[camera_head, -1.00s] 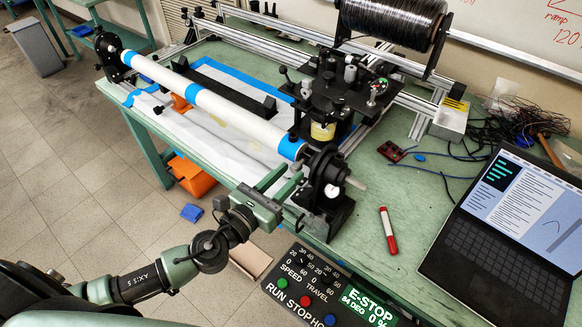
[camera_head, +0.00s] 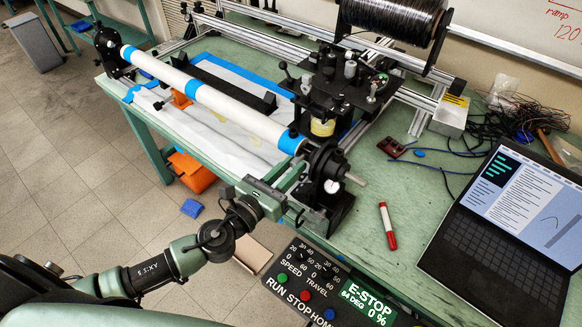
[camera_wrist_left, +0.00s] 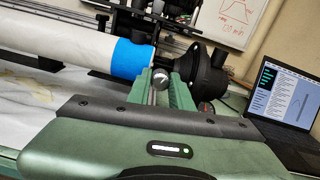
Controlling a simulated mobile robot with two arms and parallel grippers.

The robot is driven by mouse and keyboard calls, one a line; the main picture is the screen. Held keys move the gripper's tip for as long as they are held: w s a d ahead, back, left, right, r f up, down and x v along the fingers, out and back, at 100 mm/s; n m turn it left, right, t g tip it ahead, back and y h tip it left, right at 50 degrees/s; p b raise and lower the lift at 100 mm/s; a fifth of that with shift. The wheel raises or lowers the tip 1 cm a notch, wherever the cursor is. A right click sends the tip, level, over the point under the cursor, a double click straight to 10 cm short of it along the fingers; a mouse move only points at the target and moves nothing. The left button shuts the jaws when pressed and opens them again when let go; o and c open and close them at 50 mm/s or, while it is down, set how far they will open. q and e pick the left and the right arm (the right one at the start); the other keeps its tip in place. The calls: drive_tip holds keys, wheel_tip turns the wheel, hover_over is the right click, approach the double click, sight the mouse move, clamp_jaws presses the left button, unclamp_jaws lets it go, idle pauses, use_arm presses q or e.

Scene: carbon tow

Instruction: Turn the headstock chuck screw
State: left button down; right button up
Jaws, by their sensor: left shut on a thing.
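The headstock chuck (camera_head: 326,160) is a black round part at the near end of the white tube (camera_head: 215,98), just beyond the tube's blue tape band. It also shows in the wrist view (camera_wrist_left: 205,70). My left gripper (camera_head: 292,176) is at the tube-facing side of the chuck. In the wrist view its green fingers (camera_wrist_left: 161,84) are shut on a small round metal screw head (camera_wrist_left: 160,77), the chuck screw. The screw's shank is hidden, and in the head view the fingers cover the screw. My right gripper is not in view.
A control panel (camera_head: 325,285) with buttons is at the near edge. A red marker (camera_head: 388,226) and a laptop (camera_head: 505,235) lie to the right on the green table (camera_head: 400,185). The winding carriage (camera_head: 340,90) stands behind the chuck. Loose cables lie at the back right.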

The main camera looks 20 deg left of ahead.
use_arm(q)
drive_tip(key=n+b, duration=0.1)
drive_tip(key=n, duration=0.3)
drive_tip(key=shift+n, duration=2.6)
drive_tip(key=c, duration=1.5)
unclamp_jaws()
drive_tip(key=shift+c, duration=0.2)
drive_tip(key=b+v, duration=0.3)
drive_tip(key=v, duration=0.5)
